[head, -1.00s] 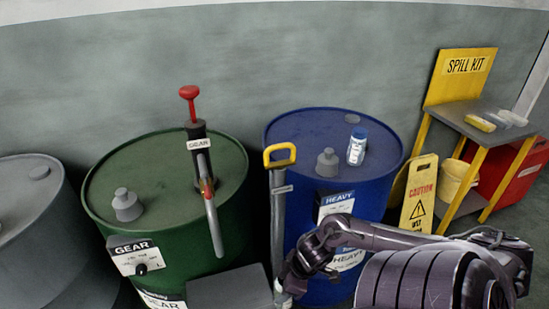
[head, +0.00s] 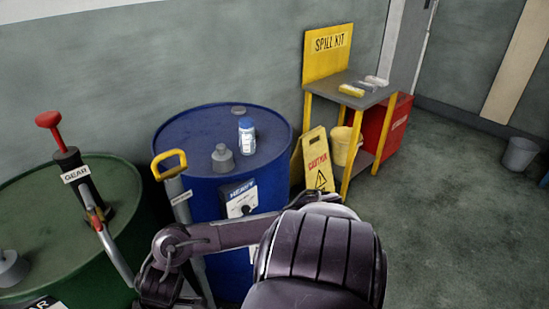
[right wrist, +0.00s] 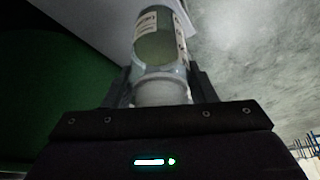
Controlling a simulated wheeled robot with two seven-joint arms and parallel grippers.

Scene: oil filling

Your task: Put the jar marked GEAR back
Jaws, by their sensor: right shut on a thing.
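My right gripper (right wrist: 161,92) is shut on a clear jar (right wrist: 155,48) with a pale label and greenish contents, in the right wrist view. The jar's label is too blurred to read, so I cannot tell its marking. In the head view my right arm reaches down to the bottom edge, and the held jar does not show there. A white jar with a blue cap (head: 246,136) stands upright on the blue drum (head: 190,125). The green drum (head: 35,205) at the left carries a red-handled pump (head: 70,158) tagged GEAR. My left gripper is not in view.
A yellow-handled pump (head: 170,162) stands by the blue drum, tagged HEAVY. A yellow caution sign (head: 317,160), a yellow bucket (head: 343,147) and the spill kit stand (head: 328,52) are to the right. A grey bin (head: 520,154) stands far right. The floor there is clear.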

